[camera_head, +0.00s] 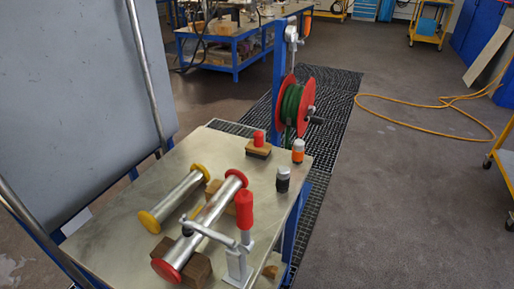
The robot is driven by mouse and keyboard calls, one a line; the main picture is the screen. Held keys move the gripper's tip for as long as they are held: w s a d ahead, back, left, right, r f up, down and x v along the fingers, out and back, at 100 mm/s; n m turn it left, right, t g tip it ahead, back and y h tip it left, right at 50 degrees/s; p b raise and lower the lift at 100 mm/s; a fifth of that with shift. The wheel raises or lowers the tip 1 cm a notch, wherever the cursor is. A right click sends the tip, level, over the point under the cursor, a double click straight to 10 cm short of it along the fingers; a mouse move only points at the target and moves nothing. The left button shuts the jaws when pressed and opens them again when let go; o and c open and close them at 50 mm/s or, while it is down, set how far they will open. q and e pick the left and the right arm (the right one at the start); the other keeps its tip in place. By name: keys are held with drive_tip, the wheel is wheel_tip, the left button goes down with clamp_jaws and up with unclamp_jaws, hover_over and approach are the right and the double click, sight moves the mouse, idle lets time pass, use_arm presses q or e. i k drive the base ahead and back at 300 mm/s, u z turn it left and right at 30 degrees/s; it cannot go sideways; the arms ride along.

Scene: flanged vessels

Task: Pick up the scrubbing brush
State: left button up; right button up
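What looks like the scrubbing brush (258,151) is a small tan wooden block with a dark underside, at the far part of the metal-topped workbench (110,236). A red knob-like piece shows on or right behind it; I cannot tell whether they are joined. Nothing is holding the brush. Neither my left nor my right gripper is in view.
Two flanged pipes, one with yellow ends (178,196) and one with red ends (213,220), lie nearer on wooden blocks. A red-handled toggle clamp (239,262) stands at the front. An orange bottle (298,152) and dark bottle (283,180) stand right of the brush.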

sight(256, 149)
drive_tip(key=k, duration=0.5)
drive_tip(key=z, duration=1.75)
drive_tip(key=i, duration=2.55)
drive_tip(key=u, duration=4.2)
